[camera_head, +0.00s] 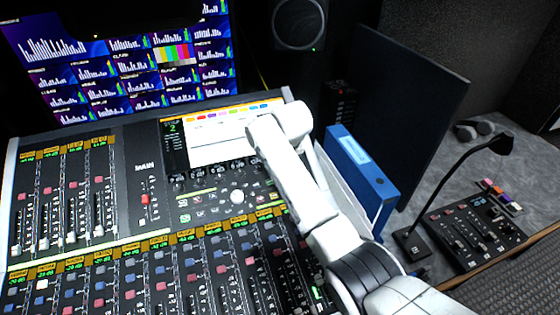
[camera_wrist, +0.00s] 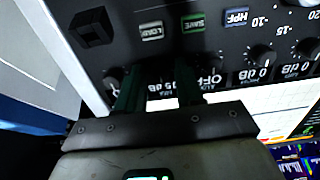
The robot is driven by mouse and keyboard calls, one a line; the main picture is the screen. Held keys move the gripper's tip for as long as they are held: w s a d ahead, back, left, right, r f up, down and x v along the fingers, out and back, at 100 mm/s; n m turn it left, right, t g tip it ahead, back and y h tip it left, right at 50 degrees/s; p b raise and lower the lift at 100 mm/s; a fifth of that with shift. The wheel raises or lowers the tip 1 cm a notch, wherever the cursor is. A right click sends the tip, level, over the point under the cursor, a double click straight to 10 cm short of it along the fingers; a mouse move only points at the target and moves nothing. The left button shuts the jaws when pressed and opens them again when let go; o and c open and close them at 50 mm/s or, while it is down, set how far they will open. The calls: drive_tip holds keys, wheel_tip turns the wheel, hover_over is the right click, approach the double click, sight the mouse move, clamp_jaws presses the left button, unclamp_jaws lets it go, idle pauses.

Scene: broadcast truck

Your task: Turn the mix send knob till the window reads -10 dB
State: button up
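The mixing console (camera_head: 140,250) fills the left and middle of the head view. In the wrist view, its knob panel (camera_wrist: 150,55) appears upside down, with several small dark knobs such as one on the right (camera_wrist: 262,55). Small windows sit by the knobs; one at right (camera_wrist: 250,76) reads 0 dB. My gripper (camera_wrist: 157,82) is at the panel with its two dark green fingers apart. A window (camera_wrist: 162,87) between the fingers is partly covered, and its full reading is unclear. I cannot tell which knob is the mix send knob or whether one lies between the fingers.
The console screen (camera_head: 215,135) is behind my white arm in the head view. A blue binder (camera_head: 360,165) stands just right of the arm. A gooseneck microphone (camera_head: 460,180) and control box (camera_head: 475,230) are farther right. Monitors (camera_head: 120,60) stand behind.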

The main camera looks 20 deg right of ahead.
clamp_jaws()
drive_tip(key=shift+m, duration=0.3)
drive_tip(key=shift+m+p, duration=0.4)
drive_tip(key=shift+m, duration=0.4)
drive_tip(key=shift+m+p, duration=0.35)
drive_tip(key=shift+m, duration=1.45)
drive_tip(key=shift+o, duration=1.2)
unclamp_jaws()
drive_tip(key=shift+r, duration=0.15)
